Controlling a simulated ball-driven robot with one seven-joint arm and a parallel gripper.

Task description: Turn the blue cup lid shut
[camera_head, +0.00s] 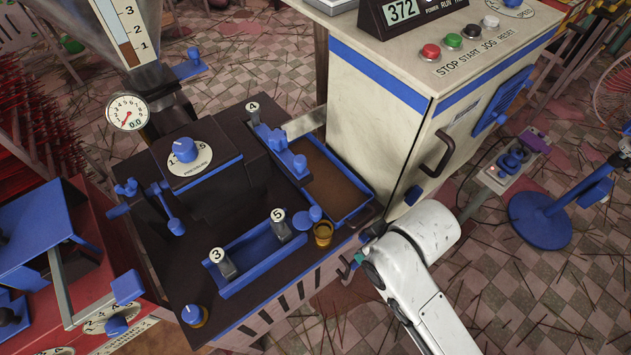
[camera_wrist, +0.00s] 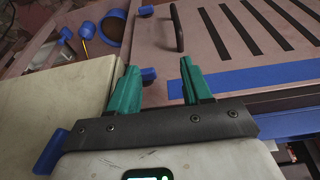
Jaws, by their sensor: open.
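In the head view, a small brass cup (camera_head: 323,236) stands open at the right front of the dark machine top. A round blue lid (camera_head: 315,213) lies beside its rim, swung off its mouth. Another brass cup at the front left corner has a blue lid (camera_head: 192,314) over it. In the wrist view, a blue ring (camera_wrist: 103,29) and a blue cylinder (camera_wrist: 87,30) show at the upper left; I cannot tell whether they are the cup and lid. My gripper (camera_wrist: 161,63) is open and empty, its teal fingers apart, low beside the machine's front right corner.
A dark handle (camera_wrist: 178,28) on the slotted panel stands ahead of my fingers. The beige control cabinet (camera_head: 385,110) rises close to the cup. A blue-rimmed tray (camera_head: 353,215) and blue-railed weights (camera_head: 250,258) flank the cup. Open floor lies in front.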

